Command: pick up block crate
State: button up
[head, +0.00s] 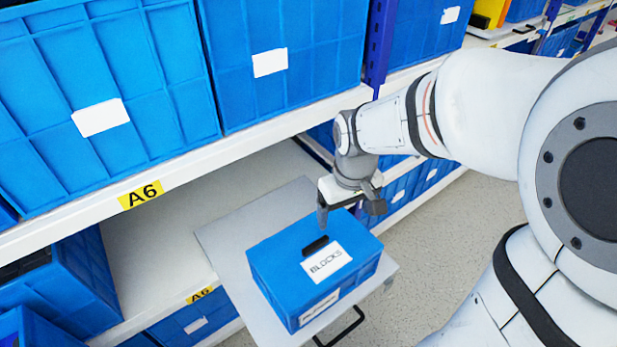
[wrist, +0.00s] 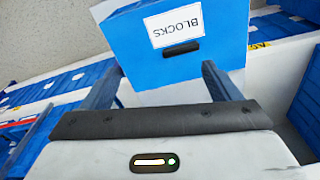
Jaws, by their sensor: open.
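The block crate (head: 280,262) is a closed blue box with a white "BLOCKS" label and a dark handle on its top. It sits on a grey board (head: 222,238) in the head view. My gripper (head: 348,212) is open above the crate's far right part, to the right of the handle. In the wrist view the crate (wrist: 128,48) shows upside down, with its label and dark handle (wrist: 181,49).
A white shelf (head: 190,150) marked A6 holds large blue bins (head: 95,75) at the upper left. More blue bins (head: 65,275) stand on the lower level. A black bar handle (head: 343,330) sticks out at the board's front edge. Open speckled floor (head: 440,250) lies to the right.

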aim_at(316, 243)
jog(key=shift+o, duration=1.4)
jog(key=w+a+f, duration=0.1)
jog(key=f, duration=0.1)
jog(key=w+a+f+n+b, duration=0.1)
jog(key=a+f, duration=0.1)
jog(key=f, duration=0.1)
jog(key=w+a+f+n+g+b, duration=0.1)
jog(key=a+f, duration=0.1)
jog(key=f, duration=0.1)
jog(key=shift+f, duration=0.25)
jog(key=f, duration=0.5)
jog(key=f+b, duration=0.1)
jog(key=f, duration=0.2)
jog(key=shift+w+a, duration=0.2)
jog(key=shift+a, duration=0.1)
jog(key=shift+r, duration=0.1)
jog(key=c, duration=2.1)
